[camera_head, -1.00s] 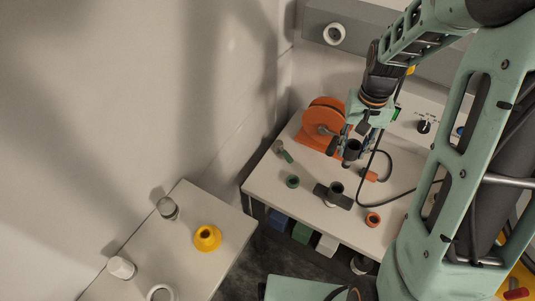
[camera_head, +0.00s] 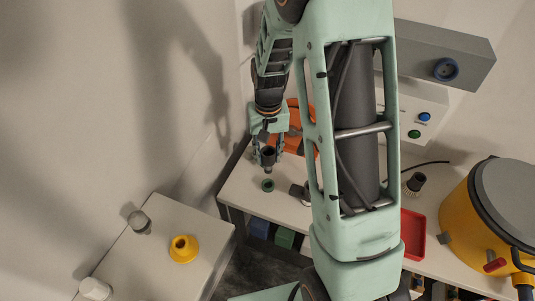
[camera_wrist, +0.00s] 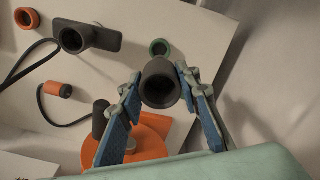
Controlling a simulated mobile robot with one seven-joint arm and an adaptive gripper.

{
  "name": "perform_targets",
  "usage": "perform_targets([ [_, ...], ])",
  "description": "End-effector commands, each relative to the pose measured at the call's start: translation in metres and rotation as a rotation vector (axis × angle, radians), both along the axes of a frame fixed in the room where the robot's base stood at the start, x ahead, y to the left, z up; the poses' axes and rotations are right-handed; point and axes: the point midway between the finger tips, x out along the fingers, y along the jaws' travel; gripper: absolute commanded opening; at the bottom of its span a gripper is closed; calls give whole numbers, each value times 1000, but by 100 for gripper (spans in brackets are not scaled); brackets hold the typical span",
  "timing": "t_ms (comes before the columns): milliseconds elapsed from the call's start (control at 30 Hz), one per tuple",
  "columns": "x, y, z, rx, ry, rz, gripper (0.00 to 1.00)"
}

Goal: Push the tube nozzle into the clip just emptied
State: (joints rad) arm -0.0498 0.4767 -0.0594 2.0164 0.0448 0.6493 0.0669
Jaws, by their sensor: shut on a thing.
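My gripper (camera_head: 268,152) is shut on a dark, hollow, round piece, the tube nozzle (camera_wrist: 160,84). It is held roughly upright between the fingertips, and its open end faces the wrist camera. In the head view the nozzle (camera_head: 268,158) hangs just above and behind a small green ring (camera_head: 267,185) on the bench, apart from it. The green ring (camera_wrist: 159,47) shows beyond the nozzle in the wrist view. An orange ring (camera_wrist: 27,18) lies farther off and looks empty. I cannot tell from these frames which ring is the clip just emptied.
A dark flat nozzle with a round neck (camera_wrist: 75,37) lies between the rings. An orange reel (camera_wrist: 147,137) and an orange cable end (camera_wrist: 58,89) are near my gripper. A round brush (camera_head: 413,182), red tray (camera_head: 412,235) and yellow vacuum (camera_head: 465,212) are at right.

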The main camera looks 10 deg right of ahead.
Motion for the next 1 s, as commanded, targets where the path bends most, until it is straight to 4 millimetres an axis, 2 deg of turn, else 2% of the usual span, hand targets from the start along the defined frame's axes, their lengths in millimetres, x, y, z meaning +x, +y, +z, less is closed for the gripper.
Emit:
perform_targets([
  [367,-1,0,-8,0,1,1,2],
  [800,-1,0,-48,0,1,1,2],
  [1000,-1,0,-58,0,1,1,2],
])
